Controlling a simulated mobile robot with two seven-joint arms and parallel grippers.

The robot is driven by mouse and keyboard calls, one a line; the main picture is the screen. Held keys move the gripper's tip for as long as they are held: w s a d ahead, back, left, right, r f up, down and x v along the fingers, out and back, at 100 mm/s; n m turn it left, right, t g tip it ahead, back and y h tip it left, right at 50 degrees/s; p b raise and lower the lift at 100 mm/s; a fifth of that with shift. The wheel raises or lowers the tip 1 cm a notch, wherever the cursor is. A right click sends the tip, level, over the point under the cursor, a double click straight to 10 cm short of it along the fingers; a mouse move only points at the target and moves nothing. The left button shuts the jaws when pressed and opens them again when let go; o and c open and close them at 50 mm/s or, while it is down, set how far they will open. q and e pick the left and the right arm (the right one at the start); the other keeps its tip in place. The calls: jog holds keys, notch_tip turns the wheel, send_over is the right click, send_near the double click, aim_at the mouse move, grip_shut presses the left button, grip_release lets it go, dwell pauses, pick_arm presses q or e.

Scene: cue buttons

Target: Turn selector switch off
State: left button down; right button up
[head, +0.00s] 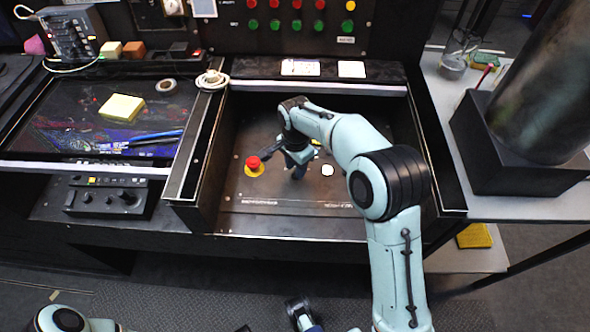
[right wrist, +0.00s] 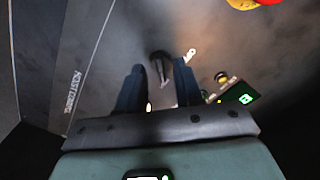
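The selector switch looks to be the dark knob (right wrist: 160,66) on the panel in the right wrist view; its exact turn position is unclear. My right gripper (right wrist: 159,88) has its two dark fingers apart, with the knob between and just beyond their tips. I see no clear contact. In the head view my right gripper (head: 297,172) points down at the console panel (head: 290,222), right of the red button, and the arm hides the switch. At the bottom edge a part of mine (head: 300,310) shows, perhaps the left gripper; its fingers are not clear.
A red mushroom button (head: 253,162) on a yellow base is left of my right gripper. A white button (head: 327,170) is to its right. Raised side walls (head: 200,165) bound the panel. In the wrist view a green-lit element (right wrist: 245,99) is close by the right finger.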

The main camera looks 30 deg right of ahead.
jog(key=shift+f, duration=0.7)
grip_shut()
